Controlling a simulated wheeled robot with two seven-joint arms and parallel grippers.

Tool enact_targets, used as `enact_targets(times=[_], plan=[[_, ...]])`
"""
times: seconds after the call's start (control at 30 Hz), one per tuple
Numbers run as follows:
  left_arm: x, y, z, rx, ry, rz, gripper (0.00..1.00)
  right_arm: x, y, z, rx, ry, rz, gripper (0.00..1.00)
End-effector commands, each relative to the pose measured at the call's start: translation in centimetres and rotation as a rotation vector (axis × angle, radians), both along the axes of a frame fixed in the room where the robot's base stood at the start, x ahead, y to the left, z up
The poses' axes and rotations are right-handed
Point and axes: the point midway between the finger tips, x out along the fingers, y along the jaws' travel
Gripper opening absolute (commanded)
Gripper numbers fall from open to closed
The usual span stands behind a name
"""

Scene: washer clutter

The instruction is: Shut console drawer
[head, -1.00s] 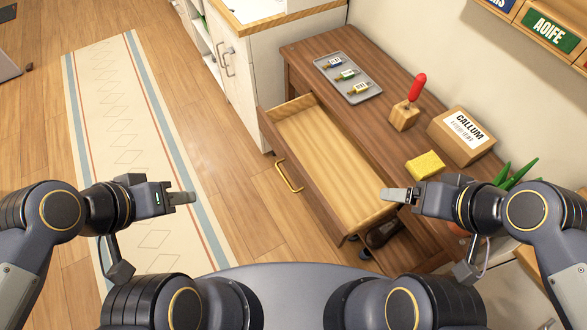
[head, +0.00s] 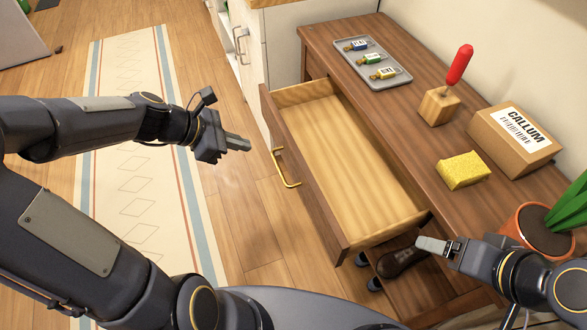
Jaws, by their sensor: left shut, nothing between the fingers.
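The console drawer (head: 345,165) is pulled out of the brown wooden console (head: 395,125). It looks empty, with a pale wood inside. A yellow handle (head: 285,167) sits on its front face. My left gripper (head: 246,144) is shut and empty, to the left of the drawer front and a little apart from the handle. My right gripper (head: 420,244) is near the drawer's near right corner, over the console's lower front; whether its fingers are open or shut is unclear.
On the console top stand a grey tray (head: 398,79) with several labelled items, a wooden block with a red handle (head: 440,106), a yellow sponge (head: 463,170), a CALLUM box (head: 516,140) and a potted plant (head: 533,228). A dark shoe (head: 400,262) lies below the drawer. Floor left of the drawer is clear.

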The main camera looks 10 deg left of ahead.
Motion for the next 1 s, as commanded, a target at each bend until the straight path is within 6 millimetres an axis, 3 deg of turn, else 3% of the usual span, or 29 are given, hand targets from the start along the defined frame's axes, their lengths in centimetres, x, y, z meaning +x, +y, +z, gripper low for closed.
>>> enact_targets(times=[0.03, 0.23, 0.6, 1.0], plan=[[0.6, 0.2, -1.5, -0.027, 0.032, 0.039, 0.00, 0.0, 0.0, -1.0, 0.000, -0.001, 0.000, 0.80], [1.5, -0.4, -2.7, -0.061, 0.067, 0.085, 0.00, 0.0, 0.0, -1.4, 0.000, -0.001, 0.000, 0.80], [4.1, -4.4, -7.1, -0.058, 0.065, 0.078, 0.00, 0.0, 0.0, -3.5, 0.000, -0.001, 0.000, 0.80], [5.2, -5.9, -8.4, -0.056, 0.062, 0.080, 0.00, 0.0, 0.0, -4.0, 0.000, -0.001, 0.000, 0.80]])
